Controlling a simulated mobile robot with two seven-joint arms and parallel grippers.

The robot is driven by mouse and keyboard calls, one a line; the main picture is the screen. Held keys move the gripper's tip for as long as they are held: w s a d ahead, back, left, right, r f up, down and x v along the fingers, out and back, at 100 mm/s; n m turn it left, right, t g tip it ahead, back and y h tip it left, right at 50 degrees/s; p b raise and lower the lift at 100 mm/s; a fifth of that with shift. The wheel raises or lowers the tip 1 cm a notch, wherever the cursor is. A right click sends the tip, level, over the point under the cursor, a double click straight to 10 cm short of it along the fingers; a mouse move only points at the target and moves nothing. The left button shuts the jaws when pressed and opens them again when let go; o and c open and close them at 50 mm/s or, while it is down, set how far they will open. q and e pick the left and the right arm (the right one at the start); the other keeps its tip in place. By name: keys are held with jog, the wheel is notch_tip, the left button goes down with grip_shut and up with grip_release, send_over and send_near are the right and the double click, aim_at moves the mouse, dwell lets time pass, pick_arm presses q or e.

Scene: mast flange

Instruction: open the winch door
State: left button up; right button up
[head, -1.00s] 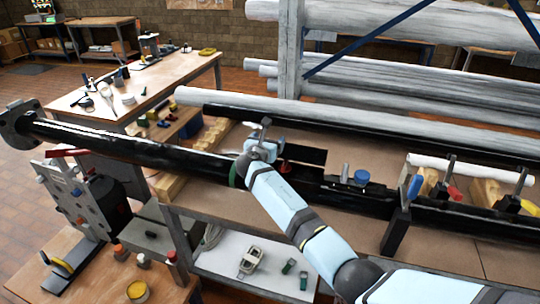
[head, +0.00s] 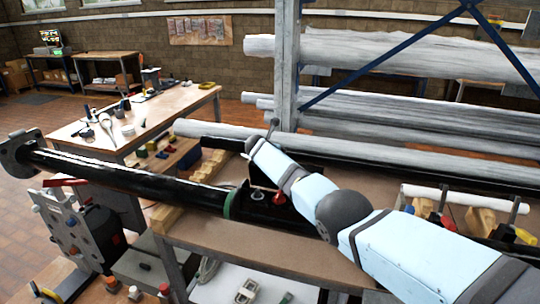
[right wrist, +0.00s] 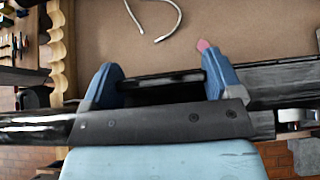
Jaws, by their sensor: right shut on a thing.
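The black mast (head: 130,180) runs across the picture, with a round flange (head: 18,152) at its left end and a green band (head: 230,204) near its middle. Right of the band is a dark panel (head: 300,212), partly behind my right arm. In the right wrist view, the blue fingers of my right gripper (right wrist: 160,80) stand on both sides of a dark piece, which looks like the winch door (right wrist: 165,96). The gripper is shut on it. The head view hides this grip behind my arm. My left gripper is not in view.
A red-tipped handle (head: 279,198) is close to my right arm, beside the panel. Further clamps sit at the right.

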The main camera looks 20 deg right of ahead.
jog(key=shift+w+d+r, duration=0.1)
jog(key=shift+w+d, duration=0.1)
jog(key=shift+w, duration=0.05)
jog(key=shift+g, duration=0.3)
jog(key=o, duration=1.1)
